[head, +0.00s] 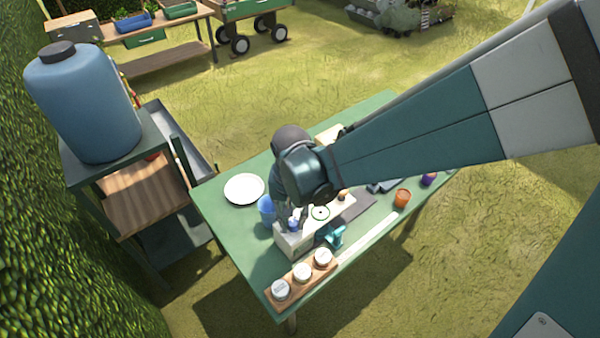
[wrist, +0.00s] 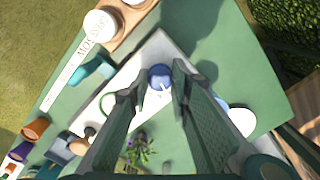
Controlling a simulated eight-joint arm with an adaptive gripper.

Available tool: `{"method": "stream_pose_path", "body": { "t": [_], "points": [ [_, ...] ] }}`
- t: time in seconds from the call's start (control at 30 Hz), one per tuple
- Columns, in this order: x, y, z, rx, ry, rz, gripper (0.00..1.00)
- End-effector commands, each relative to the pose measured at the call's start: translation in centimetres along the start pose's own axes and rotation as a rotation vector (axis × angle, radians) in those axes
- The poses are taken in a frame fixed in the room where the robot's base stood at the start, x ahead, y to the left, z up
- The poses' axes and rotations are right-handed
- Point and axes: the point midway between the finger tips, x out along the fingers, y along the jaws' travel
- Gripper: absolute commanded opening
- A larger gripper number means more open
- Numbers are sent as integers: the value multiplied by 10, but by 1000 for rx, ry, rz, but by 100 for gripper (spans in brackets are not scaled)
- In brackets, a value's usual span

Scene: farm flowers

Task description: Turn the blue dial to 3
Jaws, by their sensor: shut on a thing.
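The blue dial (head: 294,224) sits on the top of a pale panel box (head: 293,244) on the green table. In the wrist view the dial (wrist: 160,78) shows a white pointer mark on its face. My gripper (head: 291,216) reaches down onto the dial from above. In the wrist view its two fingers (wrist: 154,84) stand on either side of the dial, shut on it. The scale numbers around the dial are too small or hidden, so its setting cannot be read.
A white plate (head: 244,189) and a blue vessel (head: 266,208) stand left of the box. A teal object (head: 331,235) is close on its right. A wooden rack (head: 294,287) with white-lidded jars lies at the front. An orange pot (head: 402,198) stands farther right.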

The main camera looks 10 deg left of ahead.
Motion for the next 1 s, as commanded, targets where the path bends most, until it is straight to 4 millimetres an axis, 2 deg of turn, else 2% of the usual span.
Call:
{"method": "stream_pose_path", "body": {
  "t": [0.17, 0.2, 0.3, 0.77, 1.0],
  "points": [
    [0, 0, 1, -1, -1, 0, 9],
    [0, 0, 1, -2, -1, 0, 22],
    [0, 0, 0, -2, -1, 0, 35],
    [-2, 0, 0, -2, 0, 0, 36],
    [-14, 0, 0, -2, 0, 0, 36]
  ]
}}
